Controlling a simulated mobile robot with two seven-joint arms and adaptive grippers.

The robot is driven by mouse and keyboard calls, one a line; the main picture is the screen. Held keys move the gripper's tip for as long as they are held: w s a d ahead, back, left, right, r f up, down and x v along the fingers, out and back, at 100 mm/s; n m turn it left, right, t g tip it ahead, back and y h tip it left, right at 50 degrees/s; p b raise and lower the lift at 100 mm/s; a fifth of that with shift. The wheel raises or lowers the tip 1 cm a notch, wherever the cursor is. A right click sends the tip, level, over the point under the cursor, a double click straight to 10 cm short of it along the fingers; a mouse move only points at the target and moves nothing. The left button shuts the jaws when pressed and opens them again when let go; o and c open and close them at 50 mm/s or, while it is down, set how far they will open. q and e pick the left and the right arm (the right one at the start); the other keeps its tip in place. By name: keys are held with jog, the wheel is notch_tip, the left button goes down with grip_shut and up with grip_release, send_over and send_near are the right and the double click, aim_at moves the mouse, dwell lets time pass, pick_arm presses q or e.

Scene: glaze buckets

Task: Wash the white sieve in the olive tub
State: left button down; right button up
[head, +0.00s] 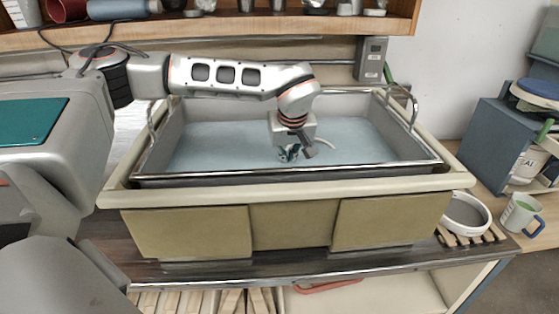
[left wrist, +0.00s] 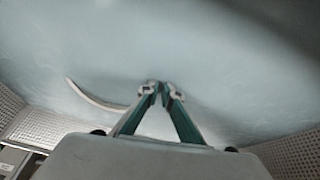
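The olive tub (head: 290,226) stands on the bench with a cream rim and pale blue-grey water (head: 355,140) inside. My left gripper (head: 293,154) points down into the tub at the water. A thin white curved rim (head: 324,144), which looks like the white sieve's, shows beside the fingers; the rest seems hidden under the cloudy water. The rim also shows in the left wrist view (left wrist: 95,100), running up to the left finger. The fingertips (left wrist: 162,90) are nearly together and appear shut on the rim. My right gripper is out of view.
A round white-rimmed piece with a grey inside (head: 465,213) rests on wooden slats (head: 478,238) right of the tub. A mug (head: 521,214) stands beyond it. Metal rails (head: 400,100) run around the tub top. A shelf (head: 220,27) hangs behind.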

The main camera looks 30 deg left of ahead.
aim_at(310, 165)
pick_arm(q)
jog(key=w+d, duration=0.4)
jog(key=d, duration=0.1)
dwell(0.3)
notch_tip(310, 165, up, 20)
dwell(1.0)
jog(key=shift+s, duration=0.1)
dwell(0.7)
